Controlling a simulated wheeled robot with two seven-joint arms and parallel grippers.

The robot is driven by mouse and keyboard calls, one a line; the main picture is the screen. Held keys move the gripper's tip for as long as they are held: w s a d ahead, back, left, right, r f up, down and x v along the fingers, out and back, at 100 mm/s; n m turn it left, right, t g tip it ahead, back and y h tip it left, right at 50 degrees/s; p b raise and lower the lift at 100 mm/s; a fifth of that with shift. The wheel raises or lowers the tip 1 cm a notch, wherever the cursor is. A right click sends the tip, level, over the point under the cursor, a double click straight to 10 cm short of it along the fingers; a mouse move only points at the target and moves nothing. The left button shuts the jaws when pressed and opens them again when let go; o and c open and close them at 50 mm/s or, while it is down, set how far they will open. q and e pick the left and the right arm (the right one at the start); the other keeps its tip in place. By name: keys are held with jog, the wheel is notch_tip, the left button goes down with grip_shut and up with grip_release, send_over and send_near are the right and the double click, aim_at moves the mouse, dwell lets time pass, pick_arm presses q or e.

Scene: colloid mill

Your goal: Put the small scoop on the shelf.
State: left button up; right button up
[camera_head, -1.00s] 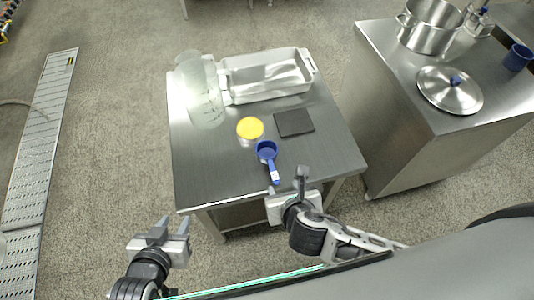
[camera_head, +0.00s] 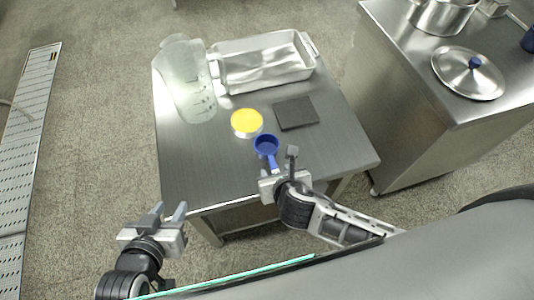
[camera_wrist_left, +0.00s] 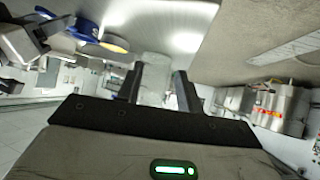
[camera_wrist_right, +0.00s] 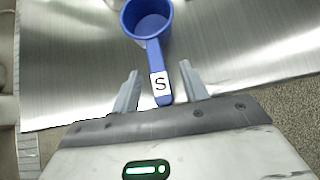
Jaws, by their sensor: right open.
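The small blue scoop (camera_head: 267,148) lies on the steel table, its handle pointing to the front edge. In the right wrist view the scoop (camera_wrist_right: 150,22) shows its round cup and a handle with a white "S" label. My right gripper (camera_head: 279,165) is open, with its fingers (camera_wrist_right: 159,85) on either side of the handle's end; I cannot tell whether they touch it. My left gripper (camera_head: 167,220) is open and empty, in front of the table's left corner. In the left wrist view the scoop (camera_wrist_left: 80,27) shows at the upper left. No shelf can be made out clearly.
On the table (camera_head: 185,165) stand a yellow-topped jar (camera_head: 247,122), a dark square plate (camera_head: 296,113), a clear jug (camera_head: 187,80) and a metal tray (camera_head: 227,80). A steel cabinet (camera_head: 420,130) with a pot lid (camera_head: 468,75) and pot (camera_head: 440,17) stands right.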

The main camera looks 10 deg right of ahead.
jog(key=shift+b+x, duration=0.4)
jog(key=shift+x, duration=0.4)
grip_shut()
